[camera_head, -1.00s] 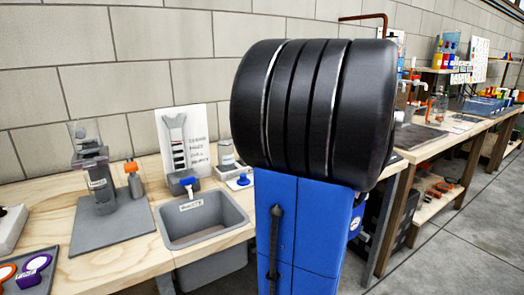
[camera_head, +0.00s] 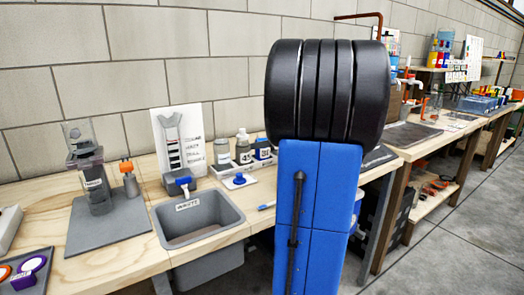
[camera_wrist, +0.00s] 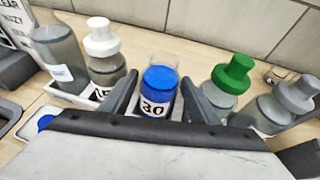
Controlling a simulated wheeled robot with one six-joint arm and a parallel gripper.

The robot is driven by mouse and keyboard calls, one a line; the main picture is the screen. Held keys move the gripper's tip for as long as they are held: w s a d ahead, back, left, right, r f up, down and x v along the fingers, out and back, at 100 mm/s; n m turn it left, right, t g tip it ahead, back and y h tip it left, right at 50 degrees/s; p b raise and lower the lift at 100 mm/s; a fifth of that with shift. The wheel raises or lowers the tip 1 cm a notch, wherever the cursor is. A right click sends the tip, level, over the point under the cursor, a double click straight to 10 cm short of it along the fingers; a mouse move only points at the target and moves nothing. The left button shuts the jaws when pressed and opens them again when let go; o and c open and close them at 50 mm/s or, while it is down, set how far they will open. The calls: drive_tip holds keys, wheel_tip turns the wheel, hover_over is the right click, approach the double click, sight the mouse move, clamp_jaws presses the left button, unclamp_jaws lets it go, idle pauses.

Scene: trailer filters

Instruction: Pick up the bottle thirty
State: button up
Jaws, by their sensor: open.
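The bottle thirty (camera_wrist: 159,82) stands upright in the middle of the wrist view, with a blue top and a white label reading 30. In the head view, a small blue-topped bottle (camera_head: 262,149) beside my arm appears to be the same one. My gripper (camera_wrist: 159,88) is open, with one dark finger on each side of the bottle in the wrist view. I cannot tell how far the fingers reach around it, and no contact is clear. My gripper is hidden behind my arm in the head view.
A white-capped bottle (camera_wrist: 103,55) stands close on the left, a green-capped bottle (camera_wrist: 228,85) close on the right. Grey bottles stand farther out on both sides. A grey bin (camera_head: 198,220) sits at the wooden bench's front edge. A block wall is behind.

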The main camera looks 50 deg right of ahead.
drive_tip(key=x, duration=0.5)
drive_tip(key=c, duration=1.1)
